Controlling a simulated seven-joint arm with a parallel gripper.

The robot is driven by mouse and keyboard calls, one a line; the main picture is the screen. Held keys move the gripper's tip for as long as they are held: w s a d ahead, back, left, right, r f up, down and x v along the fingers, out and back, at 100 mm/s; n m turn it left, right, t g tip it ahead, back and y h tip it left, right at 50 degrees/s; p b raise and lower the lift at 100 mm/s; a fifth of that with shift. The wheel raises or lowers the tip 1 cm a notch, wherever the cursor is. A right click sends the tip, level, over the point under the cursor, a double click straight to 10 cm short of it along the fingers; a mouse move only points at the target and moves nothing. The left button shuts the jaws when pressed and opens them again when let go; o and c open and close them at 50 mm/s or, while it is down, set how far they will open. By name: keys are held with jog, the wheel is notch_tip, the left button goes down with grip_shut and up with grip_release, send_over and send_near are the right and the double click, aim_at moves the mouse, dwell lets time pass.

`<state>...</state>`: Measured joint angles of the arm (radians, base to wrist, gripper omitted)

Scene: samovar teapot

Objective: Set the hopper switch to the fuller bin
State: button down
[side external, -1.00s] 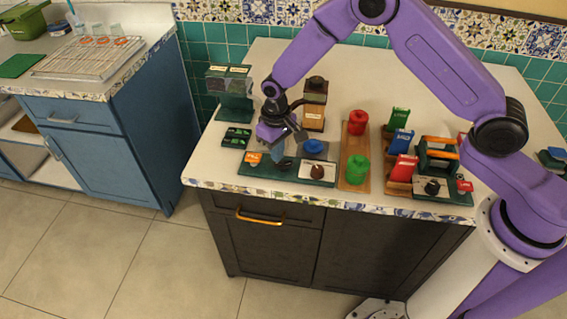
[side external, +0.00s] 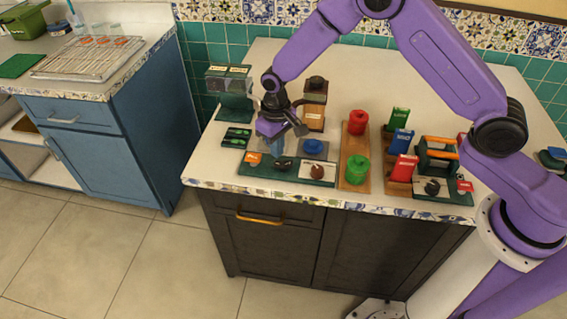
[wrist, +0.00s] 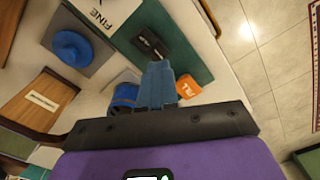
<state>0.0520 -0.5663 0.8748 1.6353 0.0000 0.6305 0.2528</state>
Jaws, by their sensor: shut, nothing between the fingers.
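The hopper (side external: 234,90) is a dark green stand with two clear, labelled bins at the back left of the counter. Their fill levels are too small to compare. A dark green board (side external: 262,170) lies near the front edge, with an orange tag (side external: 253,158), a black switch-like piece (side external: 283,163) and a brown knob (side external: 317,171) on a white plate. I cannot tell which control is the hopper switch. My gripper (side external: 266,148) is shut and empty, above and behind the board's left part. In the wrist view its blue fingertips (wrist: 158,70) point near the black piece (wrist: 150,44).
A small dark box with green marks (side external: 236,137) is left of my gripper. A blue round piece on a grey pad (side external: 314,148) and a wooden grinder (side external: 315,108) are close on the right. Red and green canisters stand on a wooden strip (side external: 355,138).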

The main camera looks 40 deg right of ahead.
aim_at(277, 163)
notch_tip(277, 163, up, 5)
jog(key=shift+r, duration=0.2)
dwell(0.5)
dwell(0.3)
